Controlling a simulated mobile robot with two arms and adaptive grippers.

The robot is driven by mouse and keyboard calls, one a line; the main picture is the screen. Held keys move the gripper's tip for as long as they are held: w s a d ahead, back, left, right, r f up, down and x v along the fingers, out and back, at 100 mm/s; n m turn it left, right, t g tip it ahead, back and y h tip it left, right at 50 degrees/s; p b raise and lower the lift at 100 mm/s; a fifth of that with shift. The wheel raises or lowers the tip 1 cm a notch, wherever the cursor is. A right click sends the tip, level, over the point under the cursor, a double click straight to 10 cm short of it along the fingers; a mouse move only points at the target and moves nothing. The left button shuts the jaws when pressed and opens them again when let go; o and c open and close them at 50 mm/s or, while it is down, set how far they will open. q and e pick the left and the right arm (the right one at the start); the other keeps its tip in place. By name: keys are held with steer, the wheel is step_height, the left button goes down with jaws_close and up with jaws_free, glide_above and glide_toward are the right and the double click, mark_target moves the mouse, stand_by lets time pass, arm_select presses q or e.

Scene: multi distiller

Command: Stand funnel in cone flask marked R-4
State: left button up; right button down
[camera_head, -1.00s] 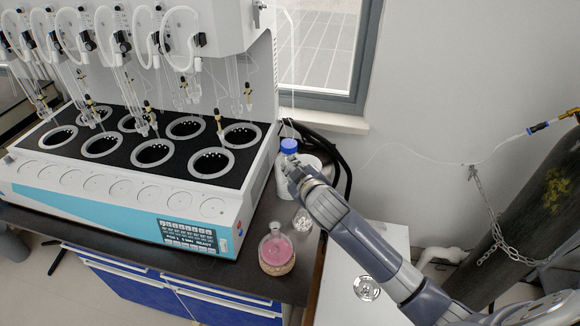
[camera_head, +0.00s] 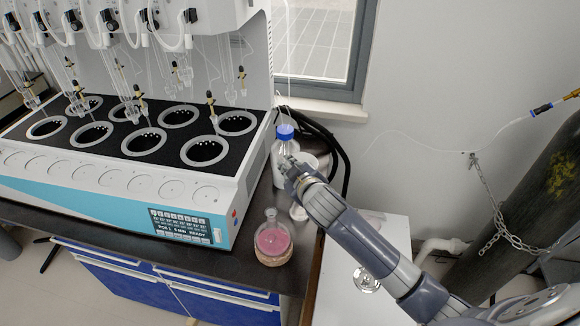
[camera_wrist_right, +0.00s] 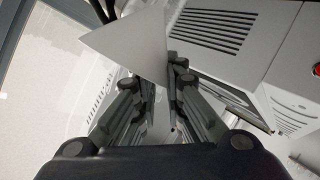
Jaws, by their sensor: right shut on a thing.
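My right gripper (camera_head: 290,168) is in front of the blue-capped bottle in the head view and hides part of it. In the right wrist view, its fingers (camera_wrist_right: 152,88) are shut on a pale, cone-shaped piece, the funnel (camera_wrist_right: 130,45), whose wide part spreads beyond the fingertips. A clear glass vessel (camera_head: 298,212) stands on the dark bench just below the gripper, partly hidden by my arm. Another clear glass piece (camera_head: 367,283) is on the white table, beside my arm. I can read no R-4 mark on either. My left gripper is out of view.
A round flask of pink liquid (camera_head: 272,240) sits on a cork ring near the bench's front edge. The blue-capped bottle (camera_head: 284,150) stands behind. The distiller (camera_head: 120,195) fills the left. A gas cylinder (camera_head: 530,200) with a chain stands at right.

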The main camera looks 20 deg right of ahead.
steer(key=shift+p, duration=0.55)
stand_by(1.0)
steer(key=shift+f+b, duration=1.85)
steer(key=shift+f, duration=0.95)
stand_by(0.6)
steer(key=c, duration=1.6)
jaws_free()
steer(key=shift+s, duration=0.2)
steer(key=v, duration=1.1)
steer(key=shift+s+d+r, duration=0.1)
steer(key=shift+s+r, duration=0.1)
steer(key=shift+s, duration=0.15)
steer(key=shift+f, duration=0.1)
